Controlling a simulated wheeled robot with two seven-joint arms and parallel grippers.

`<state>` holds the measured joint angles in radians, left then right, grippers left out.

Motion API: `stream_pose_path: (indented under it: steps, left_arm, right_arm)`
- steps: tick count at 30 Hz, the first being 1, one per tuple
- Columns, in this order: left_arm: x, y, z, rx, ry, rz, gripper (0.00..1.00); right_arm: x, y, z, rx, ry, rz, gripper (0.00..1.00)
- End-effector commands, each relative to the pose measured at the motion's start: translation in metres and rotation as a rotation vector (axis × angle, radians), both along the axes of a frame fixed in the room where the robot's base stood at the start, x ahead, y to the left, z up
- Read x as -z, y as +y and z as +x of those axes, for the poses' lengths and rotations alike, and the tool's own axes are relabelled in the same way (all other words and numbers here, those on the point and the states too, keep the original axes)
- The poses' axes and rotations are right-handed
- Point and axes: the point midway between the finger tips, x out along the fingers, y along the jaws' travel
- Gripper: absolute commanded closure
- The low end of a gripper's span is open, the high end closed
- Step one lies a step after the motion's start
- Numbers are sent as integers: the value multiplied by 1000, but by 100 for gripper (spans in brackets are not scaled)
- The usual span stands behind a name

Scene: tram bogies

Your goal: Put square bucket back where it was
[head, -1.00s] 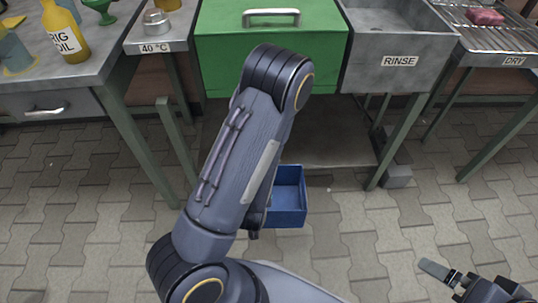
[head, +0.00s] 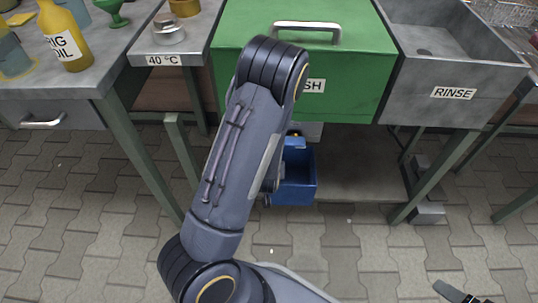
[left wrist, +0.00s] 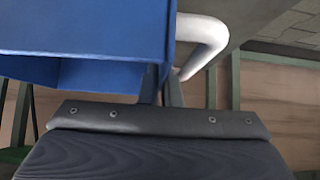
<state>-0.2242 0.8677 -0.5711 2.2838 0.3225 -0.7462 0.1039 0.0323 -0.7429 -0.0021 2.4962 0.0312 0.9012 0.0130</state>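The square bucket (head: 297,190) is a blue open box in the head view, at the front left of the low shelf under the green wash unit. Whether it rests on the shelf cannot be told. In the left wrist view the bucket (left wrist: 85,28) fills the top left, right by the dark gripper body (left wrist: 160,125). My left arm covers most of its gripper in the head view. The bucket moves with this arm, so the gripper is shut on it, though its fingertips are hidden. My right gripper (head: 460,294) shows only partly at the bottom right, over the floor.
The green wash unit (head: 240,60) overhangs the low shelf (head: 360,170). A grey rinse sink (head: 480,50) stands to its right. A bench with a yellow bottle (head: 63,35) is at left. Green legs (head: 440,175) flank the shelf. Paved floor in front is clear.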

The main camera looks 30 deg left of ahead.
Motion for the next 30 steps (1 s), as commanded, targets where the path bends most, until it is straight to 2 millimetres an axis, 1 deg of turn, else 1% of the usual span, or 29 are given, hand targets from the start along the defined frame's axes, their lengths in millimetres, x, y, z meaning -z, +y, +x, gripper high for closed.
stream_pose_path:
  steps: [1,3,6,9,15,18,21,30]
  left_arm:
    - [0,9,13,-2,-8,2,100]
    - [1,17,28,-1,-7,2,100]
    - [1,26,43,-1,-5,2,100]
    - [0,31,52,1,-4,1,100]
    - [0,38,63,0,-3,2,100]
    - [22,38,62,0,2,0,100]
    - [35,38,62,0,0,2,100]
    - [35,38,62,0,-2,1,100]
  right_arm:
    - [4,0,0,0,0,0,0]
    - [8,0,0,0,0,0,0]
    - [10,0,0,0,0,0,0]
    - [12,0,0,0,0,0,0]
    - [15,0,0,0,0,0,0]
    - [30,0,0,0,0,0,0]
    - [39,0,0,0,1,0,0]
    - [38,0,0,0,0,0,0]
